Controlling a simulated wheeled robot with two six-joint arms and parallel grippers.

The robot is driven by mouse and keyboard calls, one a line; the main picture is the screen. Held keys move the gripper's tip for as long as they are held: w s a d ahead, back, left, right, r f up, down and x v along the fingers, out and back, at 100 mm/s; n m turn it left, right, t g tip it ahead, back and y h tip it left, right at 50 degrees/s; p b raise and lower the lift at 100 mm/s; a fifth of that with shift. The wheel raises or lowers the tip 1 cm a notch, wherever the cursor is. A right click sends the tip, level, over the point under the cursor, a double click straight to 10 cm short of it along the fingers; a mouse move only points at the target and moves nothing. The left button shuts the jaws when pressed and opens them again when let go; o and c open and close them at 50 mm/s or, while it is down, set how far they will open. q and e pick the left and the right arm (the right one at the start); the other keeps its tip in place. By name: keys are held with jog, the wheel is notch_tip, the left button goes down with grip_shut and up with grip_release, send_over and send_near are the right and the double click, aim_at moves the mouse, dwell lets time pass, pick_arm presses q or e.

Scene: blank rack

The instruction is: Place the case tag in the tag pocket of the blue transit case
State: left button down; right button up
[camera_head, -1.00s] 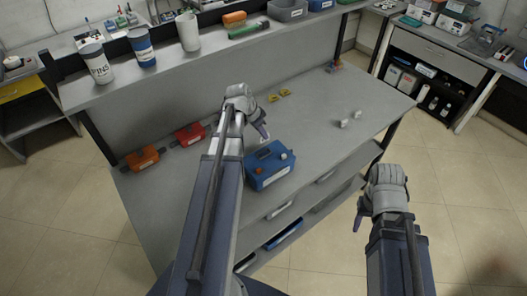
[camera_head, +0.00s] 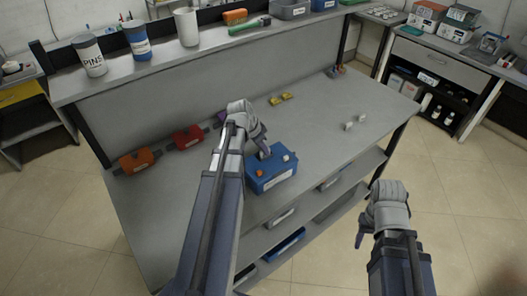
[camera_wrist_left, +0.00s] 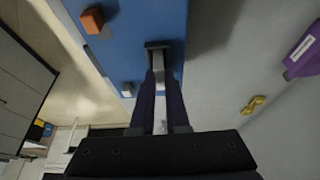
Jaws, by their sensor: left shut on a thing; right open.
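The blue transit case (camera_head: 272,181) stands on the bench in the head view. Its blue top (camera_wrist_left: 120,50) fills the upper middle of the left wrist view. A dark-rimmed slot, the tag pocket (camera_wrist_left: 157,44), sits on that top. My left gripper (camera_head: 264,153) is low over the case, shut on a pale, narrow case tag (camera_wrist_left: 159,72). The tag's far end meets the pocket in the wrist view; I cannot tell how deep it sits. The head view hides the tag behind the fingers. My right gripper (camera_head: 360,236) is open and empty, off the bench's front right.
An orange block (camera_wrist_left: 92,20) and a white block (camera_wrist_left: 128,89) sit on the case top. Orange (camera_head: 138,160) and red (camera_head: 189,137) cases stand along the bench's back left. Yellow pieces (camera_head: 281,98) lie behind. The bench right of the case is mostly clear.

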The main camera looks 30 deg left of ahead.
pick_arm(q)
jog(key=shift+f, duration=0.2)
jog(key=c, duration=0.9)
grip_release()
jog(key=shift+r, duration=0.1)
jog(key=shift+p+v, duration=0.65)
jog(key=shift+v, duration=0.15)
jog(key=p+v, duration=0.9)
jog(key=v, duration=0.1)
jog(key=shift+r+p, duration=0.35)
jog(key=shift+p, duration=0.05)
